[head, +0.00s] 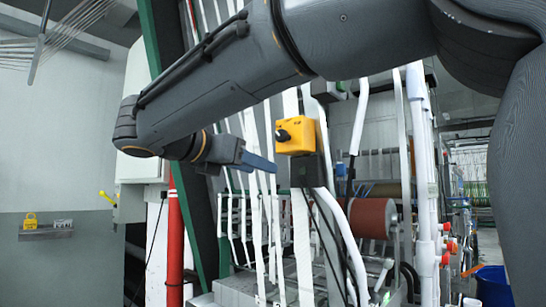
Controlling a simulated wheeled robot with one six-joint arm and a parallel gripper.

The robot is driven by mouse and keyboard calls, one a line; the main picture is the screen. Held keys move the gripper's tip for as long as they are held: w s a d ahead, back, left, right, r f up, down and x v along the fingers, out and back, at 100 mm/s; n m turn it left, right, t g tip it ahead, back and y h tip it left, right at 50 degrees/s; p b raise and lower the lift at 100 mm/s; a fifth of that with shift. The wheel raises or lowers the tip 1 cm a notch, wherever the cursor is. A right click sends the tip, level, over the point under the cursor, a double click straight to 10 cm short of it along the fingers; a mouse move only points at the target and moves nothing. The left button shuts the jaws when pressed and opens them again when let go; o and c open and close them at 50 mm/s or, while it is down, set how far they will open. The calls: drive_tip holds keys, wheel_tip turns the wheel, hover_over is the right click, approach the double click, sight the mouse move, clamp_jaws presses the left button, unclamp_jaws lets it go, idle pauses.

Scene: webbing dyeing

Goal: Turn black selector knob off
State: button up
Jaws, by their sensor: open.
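The black selector knob (282,135) sticks out from the left face of a yellow control box (302,135). The box is mounted on a dark bracket in front of the white webbing strands. My gripper (262,164) is just left of and slightly below the knob, with its blue-grey fingers pointing right toward the box. It appears apart from the knob and holds nothing that I can see. The gap between the fingers is hard to make out from this side. The knob's exact pointer position is too small to read.
White webbing strands (257,215) hang close behind my gripper. White vertical pipes (422,180) and a dark red roller (372,219) stand to the right. A red pipe (174,240) stands at the left. A blue bin (492,287) sits at the lower right.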

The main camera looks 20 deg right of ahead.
drive_tip(key=h, duration=0.2)
approach(280, 136)
drive_tip(key=p+x, duration=0.1)
drive_tip(key=x, duration=0.6)
drive_tip(key=shift+r, duration=0.1)
drive_tip(key=shift+w+d, duration=0.25)
drive_tip(key=shift+d, duration=0.1)
drive_tip(key=shift+c, duration=0.3)
drive_tip(key=c, duration=1)
